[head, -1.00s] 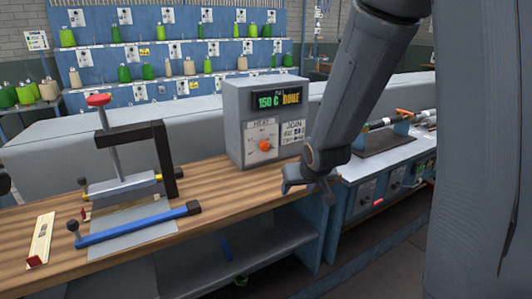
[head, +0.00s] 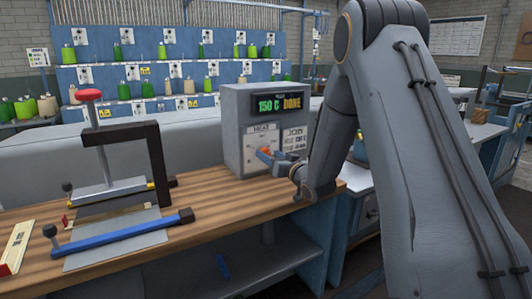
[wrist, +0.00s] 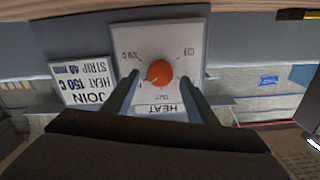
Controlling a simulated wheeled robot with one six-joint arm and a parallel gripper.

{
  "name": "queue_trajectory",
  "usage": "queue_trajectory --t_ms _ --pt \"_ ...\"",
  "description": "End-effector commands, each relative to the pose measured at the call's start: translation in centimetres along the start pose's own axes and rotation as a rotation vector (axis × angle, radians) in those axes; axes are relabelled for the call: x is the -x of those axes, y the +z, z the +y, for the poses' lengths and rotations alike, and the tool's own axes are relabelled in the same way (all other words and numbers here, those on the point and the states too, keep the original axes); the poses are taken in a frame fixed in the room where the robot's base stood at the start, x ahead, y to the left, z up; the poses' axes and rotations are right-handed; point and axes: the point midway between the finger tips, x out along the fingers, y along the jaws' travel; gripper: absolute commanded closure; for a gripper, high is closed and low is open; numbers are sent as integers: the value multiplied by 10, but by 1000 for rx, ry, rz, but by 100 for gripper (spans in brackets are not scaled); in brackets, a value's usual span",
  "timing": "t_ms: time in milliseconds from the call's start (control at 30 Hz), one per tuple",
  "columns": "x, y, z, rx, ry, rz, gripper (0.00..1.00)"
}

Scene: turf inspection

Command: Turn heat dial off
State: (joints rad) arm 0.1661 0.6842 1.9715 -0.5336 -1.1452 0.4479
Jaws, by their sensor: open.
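The grey heater box (head: 232,130) stands on the wooden bench, its display (head: 278,104) reading 150 C DONE. Its orange heat dial (wrist: 160,73) sits on a white HEAT plate (wrist: 171,44), upside down in the wrist view. A small pale mark shows at the dial's lower left in that view. My gripper (wrist: 161,76) is open, with one finger on each side of the dial. Gaps show between the fingers and the dial; contact at the tips is unclear. In the head view, my gripper (head: 274,157) is at the box front and partly hides the dial (head: 266,150).
A JOIN label (wrist: 84,83) is beside the heat plate. On the bench (head: 215,207), left of the box, stand a dark clamp frame with a red knob (head: 88,94) and a blue bar (head: 120,233). Shelves of green and beige cones stand behind.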

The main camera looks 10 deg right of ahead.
Motion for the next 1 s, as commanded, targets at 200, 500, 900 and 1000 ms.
queue_trajectory --t_ms 200,500,900,1000 --pt "-27 0 0 0 0 0 48" --pt "-34 0 0 0 2 -1 48" --pt "-34 0 0 1 2 -1 89" --pt "-34 0 0 6 1 -1 89"
